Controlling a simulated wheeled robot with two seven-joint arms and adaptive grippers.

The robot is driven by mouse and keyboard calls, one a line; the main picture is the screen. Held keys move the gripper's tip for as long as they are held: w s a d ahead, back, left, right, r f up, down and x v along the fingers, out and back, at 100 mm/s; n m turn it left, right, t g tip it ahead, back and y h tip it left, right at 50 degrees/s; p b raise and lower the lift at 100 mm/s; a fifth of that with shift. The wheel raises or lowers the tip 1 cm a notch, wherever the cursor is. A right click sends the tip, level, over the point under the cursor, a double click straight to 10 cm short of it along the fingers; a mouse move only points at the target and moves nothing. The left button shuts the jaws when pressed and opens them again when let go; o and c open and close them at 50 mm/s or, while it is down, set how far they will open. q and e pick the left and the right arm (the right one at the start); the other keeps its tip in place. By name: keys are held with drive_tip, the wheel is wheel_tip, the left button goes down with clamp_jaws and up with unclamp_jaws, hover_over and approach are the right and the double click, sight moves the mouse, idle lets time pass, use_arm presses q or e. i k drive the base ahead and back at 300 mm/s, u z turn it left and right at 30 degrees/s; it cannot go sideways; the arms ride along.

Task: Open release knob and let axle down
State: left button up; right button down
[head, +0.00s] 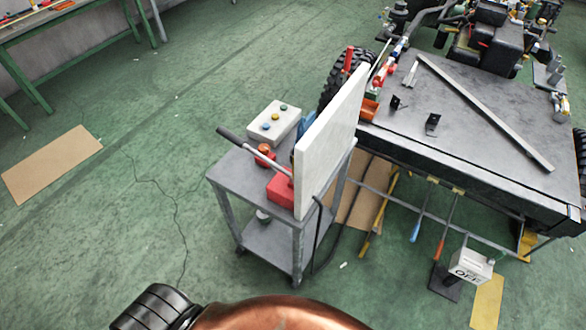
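A red hand pump (281,191) with a long lever (256,154) sits on top of a grey cart (232,168). The lever rises to the left and ends in a dark grip. A small red part with an orange round top (264,151) is beside the lever; I cannot tell whether it is the release knob. A white upright panel (328,140) hides the right side of the pump. A black tyre (334,88) shows partly behind the panel; the axle itself cannot be made out. Neither of my grippers is in view.
A pale box with coloured buttons (274,123) is at the cart's back. A dark workbench (475,125) with a metal bar and brackets stands to the right. Tools and a white box marked OFF (471,264) are below it. The green floor left of the cart is clear around a cardboard sheet (52,165).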

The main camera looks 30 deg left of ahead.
sight(265, 149)
drive_tip(key=u, duration=1)
